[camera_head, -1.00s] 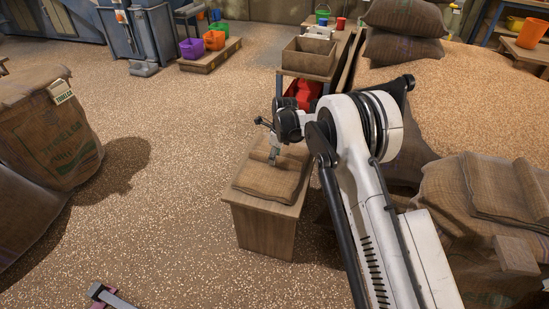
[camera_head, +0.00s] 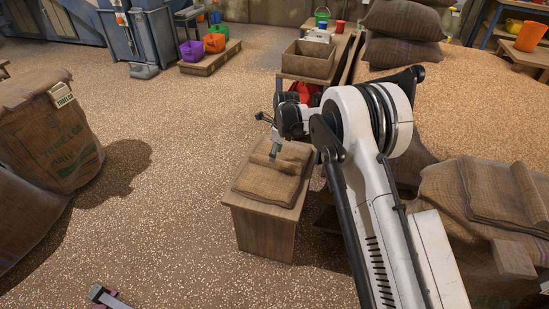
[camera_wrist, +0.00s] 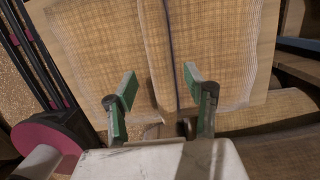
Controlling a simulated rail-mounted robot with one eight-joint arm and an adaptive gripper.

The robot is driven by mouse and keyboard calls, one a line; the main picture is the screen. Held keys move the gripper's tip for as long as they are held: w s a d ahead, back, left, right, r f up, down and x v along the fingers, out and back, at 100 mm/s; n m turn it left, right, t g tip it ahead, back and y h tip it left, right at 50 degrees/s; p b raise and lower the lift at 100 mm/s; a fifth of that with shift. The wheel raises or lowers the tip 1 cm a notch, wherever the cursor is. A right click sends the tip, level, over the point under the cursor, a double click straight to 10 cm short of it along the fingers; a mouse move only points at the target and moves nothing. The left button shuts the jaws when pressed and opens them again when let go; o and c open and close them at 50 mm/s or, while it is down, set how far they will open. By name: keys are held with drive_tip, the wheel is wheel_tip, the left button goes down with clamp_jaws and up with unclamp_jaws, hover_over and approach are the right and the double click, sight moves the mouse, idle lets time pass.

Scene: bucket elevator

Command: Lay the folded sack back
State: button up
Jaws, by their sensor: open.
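A folded burlap sack (camera_head: 266,181) lies on top of a small wooden stand in the head view. In the wrist view its woven cloth (camera_wrist: 225,40) fills the upper middle, with a raised fold running between my fingers. My gripper (camera_wrist: 156,85) is open, its two green-padded fingers on either side of that fold. In the head view my gripper (camera_head: 274,152) is over the back part of the sack. I cannot tell whether the fingertips touch the cloth. Another folded sack (camera_head: 490,190) lies on a full sack at the right.
The wooden stand (camera_head: 262,228) has free floor to its left. A shelf with a cardboard box (camera_head: 308,62) and a red object (camera_head: 304,91) stands behind it. A grain heap (camera_head: 470,105) is at the right. A labelled full sack (camera_head: 55,135) stands at the left.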

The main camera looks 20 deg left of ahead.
sight(279, 161)
wheel_tip(279, 161, up, 8)
drive_tip(key=d+p, duration=0.1)
drive_tip(key=shift+p, duration=0.35)
drive_tip(key=shift+d+r, duration=0.1)
drive_tip(key=shift+d, duration=0.05)
drive_tip(key=s+d+r+n+t, duration=0.1)
drive_tip(key=d+r+n, duration=0.1)
drive_tip(key=d+r, duration=0.55)
drive_tip(key=s+d+r+n+t, duration=0.1)
drive_tip(key=s+d+r+n, duration=0.1)
drive_tip(key=d+r, duration=0.55)
drive_tip(key=s+d+r+n+t, duration=0.2)
drive_tip(key=s+d+r+n, duration=0.3)
drive_tip(key=s+d+r, duration=0.55)
drive_tip(key=s+d+r+n+t, duration=0.1)
drive_tip(key=s+d+r+n, duration=0.35)
drive_tip(key=s+d, duration=0.75)
drive_tip(key=s+d+f+n+t+h, duration=0.1)
drive_tip(key=s+d+f+n, duration=0.1)
drive_tip(key=s, duration=0.5)
drive_tip(key=s+d+f+n+t, duration=0.1)
drive_tip(key=s+d+f+n, duration=0.1)
drive_tip(key=s+d, duration=0.3)
drive_tip(key=shift+s+d+f+n+h, duration=0.2)
drive_tip(key=shift+s+f+n+h, duration=0.2)
drive_tip(key=shift+s, duration=0.5)
